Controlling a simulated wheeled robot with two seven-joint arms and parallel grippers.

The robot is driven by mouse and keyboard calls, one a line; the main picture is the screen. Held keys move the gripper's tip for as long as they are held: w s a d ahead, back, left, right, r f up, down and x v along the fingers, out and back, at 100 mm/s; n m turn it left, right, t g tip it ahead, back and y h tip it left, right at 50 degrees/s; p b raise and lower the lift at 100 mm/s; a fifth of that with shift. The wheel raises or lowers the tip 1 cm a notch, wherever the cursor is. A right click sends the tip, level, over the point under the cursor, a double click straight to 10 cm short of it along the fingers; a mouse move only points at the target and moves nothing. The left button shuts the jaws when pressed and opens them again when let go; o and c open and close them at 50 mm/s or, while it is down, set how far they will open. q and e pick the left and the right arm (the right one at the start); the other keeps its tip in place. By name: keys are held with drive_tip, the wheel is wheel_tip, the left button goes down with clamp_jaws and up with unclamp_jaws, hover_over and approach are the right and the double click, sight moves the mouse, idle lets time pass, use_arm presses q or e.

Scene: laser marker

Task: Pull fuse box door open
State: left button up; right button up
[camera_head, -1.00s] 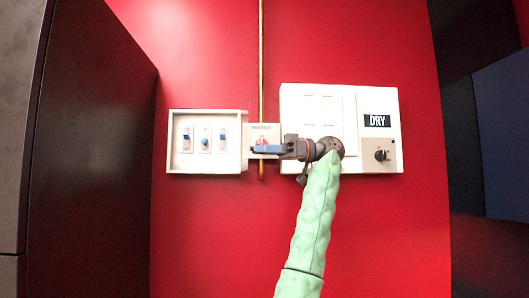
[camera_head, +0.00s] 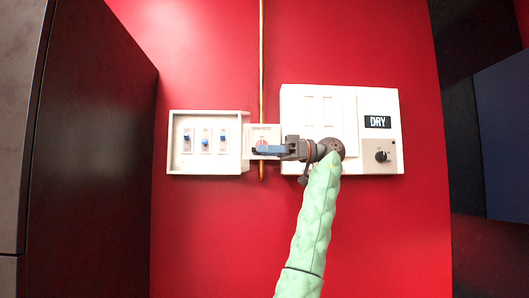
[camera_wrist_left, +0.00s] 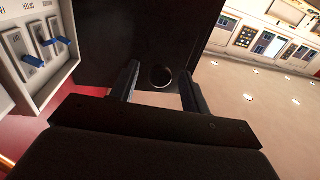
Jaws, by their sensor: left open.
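The fuse box (camera_head: 208,171) is a white shallow box on the red wall, left of centre in the head view. Its front is uncovered, showing blue-levered switches (camera_head: 205,142) inside. A small pale panel (camera_head: 263,130) with a red mark stands at its right side; I cannot tell whether this is the door. My left gripper (camera_head: 262,150) points left in front of that panel, its fingers partly covering it. In the left wrist view its fingers (camera_wrist_left: 160,88) are apart with nothing between them, and the fuse box (camera_wrist_left: 52,85) is at the left. Contact with the panel cannot be told.
A white unit (camera_head: 299,105) with a DRY sign (camera_head: 377,121) and a black knob (camera_head: 381,156) is behind and right of my left arm. A copper pipe (camera_head: 261,60) runs down the wall. A tall dark cabinet (camera_head: 95,150) stands at the left.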

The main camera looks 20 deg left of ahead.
use_arm(q)
drive_tip(key=b+v, duration=0.2)
drive_tip(key=v, duration=0.5)
drive_tip(key=shift+d+b, duration=0.2)
drive_tip(key=shift+b, duration=0.1)
use_arm(e)
wheel_tip(320, 180, up, 6)
drive_tip(key=w+a, duration=0.2)
drive_tip(key=w, duration=0.1)
drive_tip(key=shift+f, duration=0.2)
use_arm(q)
drive_tip(key=shift+w, duration=0.15)
